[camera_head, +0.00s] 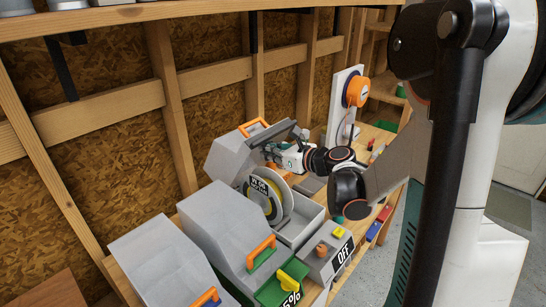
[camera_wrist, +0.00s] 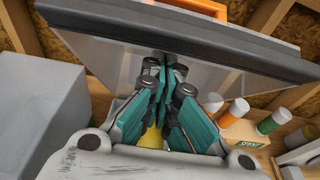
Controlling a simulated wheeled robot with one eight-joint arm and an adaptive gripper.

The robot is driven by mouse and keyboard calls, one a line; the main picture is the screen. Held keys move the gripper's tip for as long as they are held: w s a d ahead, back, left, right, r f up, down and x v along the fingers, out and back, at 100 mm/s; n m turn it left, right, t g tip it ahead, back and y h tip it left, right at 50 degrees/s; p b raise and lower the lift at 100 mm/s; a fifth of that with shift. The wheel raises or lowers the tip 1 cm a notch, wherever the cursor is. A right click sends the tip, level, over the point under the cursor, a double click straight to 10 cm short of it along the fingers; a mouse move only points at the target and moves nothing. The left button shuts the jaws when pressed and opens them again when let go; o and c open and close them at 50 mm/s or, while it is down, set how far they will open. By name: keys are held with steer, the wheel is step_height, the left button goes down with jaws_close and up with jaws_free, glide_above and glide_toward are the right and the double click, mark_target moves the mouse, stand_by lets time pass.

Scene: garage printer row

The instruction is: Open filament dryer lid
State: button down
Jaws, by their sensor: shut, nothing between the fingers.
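A grey filament dryer lid (camera_head: 228,151) with an orange handle (camera_head: 254,126) stands raised, tilted back toward the wall. Below it is the open dryer box (camera_head: 303,222) with a white spool (camera_head: 277,203) inside. My gripper (camera_head: 272,154) is at the underside of the raised lid. In the wrist view my gripper (camera_wrist: 163,78) is shut and empty, its teal fingers together. The lid (camera_wrist: 115,57) with its dark edge spans the top of that view, beyond and above the fingertips, and the handle (camera_wrist: 200,6) shows behind. I cannot tell whether the fingertips touch the lid.
Two closed grey dryers (camera_head: 214,225) (camera_head: 160,262) stand toward the front left. A box marked OFF (camera_head: 326,249) sits in front of the open one. A white panel with an orange disc (camera_head: 344,98) stands behind. Several coloured cylinders (camera_wrist: 272,122) are at right.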

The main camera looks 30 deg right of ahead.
steer(key=shift+r, duration=0.1)
steer(key=shift+g+h, duration=0.3)
steer(key=shift+g, duration=0.4)
steer(key=w+r+p, duration=0.1)
steer(key=w+a+p, duration=0.1)
steer(key=w, duration=0.1)
steer(key=w+a+r+p, duration=0.1)
steer(key=shift+w+r, duration=0.25)
steer(key=shift+r, duration=0.05)
steer(key=shift+w, duration=0.35)
steer(key=shift+s, duration=0.1)
